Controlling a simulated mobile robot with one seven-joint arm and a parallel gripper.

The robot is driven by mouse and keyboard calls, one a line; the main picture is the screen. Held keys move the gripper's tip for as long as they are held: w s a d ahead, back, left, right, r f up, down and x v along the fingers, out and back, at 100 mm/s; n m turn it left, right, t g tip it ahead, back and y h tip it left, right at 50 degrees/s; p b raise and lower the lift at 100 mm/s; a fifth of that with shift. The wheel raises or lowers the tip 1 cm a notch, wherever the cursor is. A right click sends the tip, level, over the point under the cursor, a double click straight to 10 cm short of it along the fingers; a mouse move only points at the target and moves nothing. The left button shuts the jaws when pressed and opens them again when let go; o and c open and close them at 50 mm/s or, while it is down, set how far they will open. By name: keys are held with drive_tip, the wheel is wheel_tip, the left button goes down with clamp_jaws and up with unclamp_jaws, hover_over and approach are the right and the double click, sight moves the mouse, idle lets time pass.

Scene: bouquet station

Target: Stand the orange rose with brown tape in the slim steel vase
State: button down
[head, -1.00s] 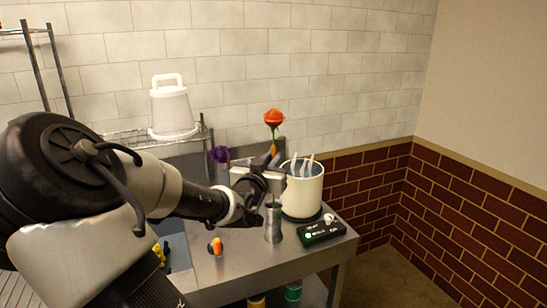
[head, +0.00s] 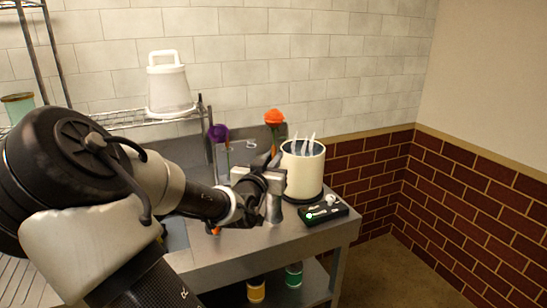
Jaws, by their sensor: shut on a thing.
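My gripper (head: 272,181) is shut on the stem of the orange rose and holds it upright. The orange rose (head: 275,117) has its bloom above my gripper, and a brownish-orange band shows on its stem below the bloom. The slim steel vase (head: 274,210) stands on the steel bench directly below my gripper in the picture. My gripper covers the vase's mouth and the lower stem, so I cannot tell how far the stem is inside.
A cream crock (head: 303,172) with pale tools stands close right of my gripper. A black box (head: 323,211) with a green light lies at the bench's (head: 290,245) right end. A purple flower (head: 218,132) stands behind left. A white bucket (head: 170,88) sits on a rack.

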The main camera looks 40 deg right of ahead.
drive_tip(key=shift+f, duration=0.2)
idle(0.3)
drive_tip(key=shift+f+b, duration=1.15)
drive_tip(key=shift+f, duration=0.1)
drive_tip(key=c, duration=1.1)
unclamp_jaws()
drive_tip(key=shift+a, duration=0.1)
drive_tip(key=shift+p+v, duration=1.15)
drive_tip(key=shift+v, duration=1.3)
drive_tip(key=shift+s, duration=0.1)
drive_tip(key=shift+p+v, duration=1.1)
drive_tip(key=shift+v, duration=1.3)
